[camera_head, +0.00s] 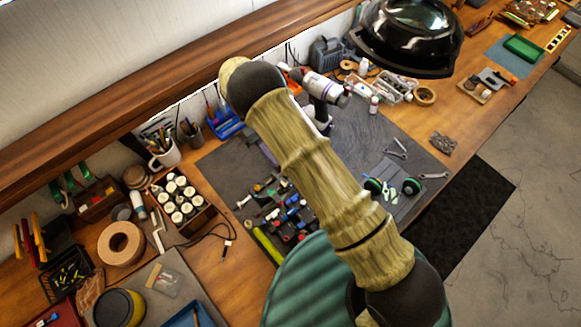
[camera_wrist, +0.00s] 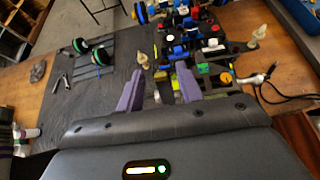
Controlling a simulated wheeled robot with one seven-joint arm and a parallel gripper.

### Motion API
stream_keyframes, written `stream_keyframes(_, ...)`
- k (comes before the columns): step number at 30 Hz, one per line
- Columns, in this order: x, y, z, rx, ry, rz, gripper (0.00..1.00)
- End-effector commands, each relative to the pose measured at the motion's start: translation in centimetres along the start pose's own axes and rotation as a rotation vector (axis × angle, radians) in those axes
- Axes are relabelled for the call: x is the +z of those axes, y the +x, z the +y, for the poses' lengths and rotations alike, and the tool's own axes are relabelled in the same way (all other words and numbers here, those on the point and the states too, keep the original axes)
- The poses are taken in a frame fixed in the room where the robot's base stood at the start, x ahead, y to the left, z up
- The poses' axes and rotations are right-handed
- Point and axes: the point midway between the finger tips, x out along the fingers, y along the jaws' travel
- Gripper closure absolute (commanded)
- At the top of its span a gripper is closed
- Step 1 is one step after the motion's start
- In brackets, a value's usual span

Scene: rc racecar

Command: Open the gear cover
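The RC racecar (camera_head: 287,212) lies on the dark work mat, with red, blue and black parts exposed on top; my arm covers part of that area. In the wrist view the racecar (camera_wrist: 205,45) is ahead of my gripper, with white, blue, yellow, green and orange parts on it. I cannot single out the gear cover for sure among these small parts. My gripper (camera_wrist: 158,90) shows two purple fingers spread apart with nothing held between them. The fingertips point at the near side of the car; whether they touch it cannot be told. The fingertips are not visible in the head view.
A box of white-capped bottles (camera_head: 180,198) and a tape roll (camera_head: 121,243) stand left. Bare mat (camera_head: 380,125) lies at right.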

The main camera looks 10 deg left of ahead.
Motion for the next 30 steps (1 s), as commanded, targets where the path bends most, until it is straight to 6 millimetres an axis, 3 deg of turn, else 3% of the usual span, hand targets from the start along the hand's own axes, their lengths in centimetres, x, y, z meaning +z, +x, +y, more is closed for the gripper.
stream_keyframes(30, 0.9, 3.4, 0.0, 0.001, 0.000, 0.492, 0.64)
